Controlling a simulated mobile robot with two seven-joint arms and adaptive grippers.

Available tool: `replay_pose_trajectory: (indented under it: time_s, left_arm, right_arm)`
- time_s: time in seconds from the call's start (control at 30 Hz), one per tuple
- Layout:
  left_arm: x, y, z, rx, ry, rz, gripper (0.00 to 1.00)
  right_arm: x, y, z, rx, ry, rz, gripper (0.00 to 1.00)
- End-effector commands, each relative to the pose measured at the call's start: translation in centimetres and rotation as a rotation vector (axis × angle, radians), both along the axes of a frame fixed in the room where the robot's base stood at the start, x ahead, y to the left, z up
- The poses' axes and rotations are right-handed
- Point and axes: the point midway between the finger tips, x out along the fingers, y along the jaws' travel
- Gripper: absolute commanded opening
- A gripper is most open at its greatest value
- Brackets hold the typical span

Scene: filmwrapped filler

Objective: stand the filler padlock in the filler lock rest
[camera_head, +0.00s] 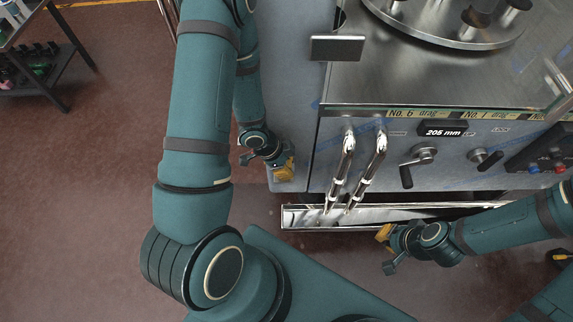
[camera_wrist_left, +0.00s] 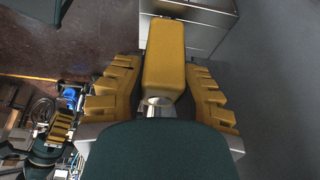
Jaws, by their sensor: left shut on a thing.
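The padlock (camera_wrist_left: 165,60) is a yellow block with a short silvery metal part (camera_wrist_left: 158,106) at its near end, between my finger pads in the left wrist view. My left gripper (camera_wrist_left: 160,95) is shut on it. In the head view my left gripper (camera_head: 284,170) is at the grey panel's lower edge, left of the machine; the padlock is hard to tell from the yellow pads there. My right gripper (camera_head: 384,233) is just below the steel trough, its opening unclear. I cannot make out the lock rest in either view.
The steel filler machine (camera_head: 400,88) has a round turntable (camera_head: 450,30), two bent nozzles (camera_head: 343,165) and crank handles (camera_head: 418,160). A steel trough (camera_head: 300,217) runs below the nozzles. A dark shelf rack (camera_head: 50,70) stands far left; the red floor (camera_head: 80,200) between is clear.

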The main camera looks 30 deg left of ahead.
Motion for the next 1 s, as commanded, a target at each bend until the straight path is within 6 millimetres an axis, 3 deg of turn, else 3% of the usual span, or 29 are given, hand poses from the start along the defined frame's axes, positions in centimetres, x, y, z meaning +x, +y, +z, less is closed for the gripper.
replay_pose_trajectory:
  time_s: [1.0]
  left_arm:
    - [-0.01,0.02,-0.57,0.000,0.000,-0.001,0.00]
  right_arm:
    - [-0.01,0.00,-0.37,0.000,0.000,0.000,0.00]
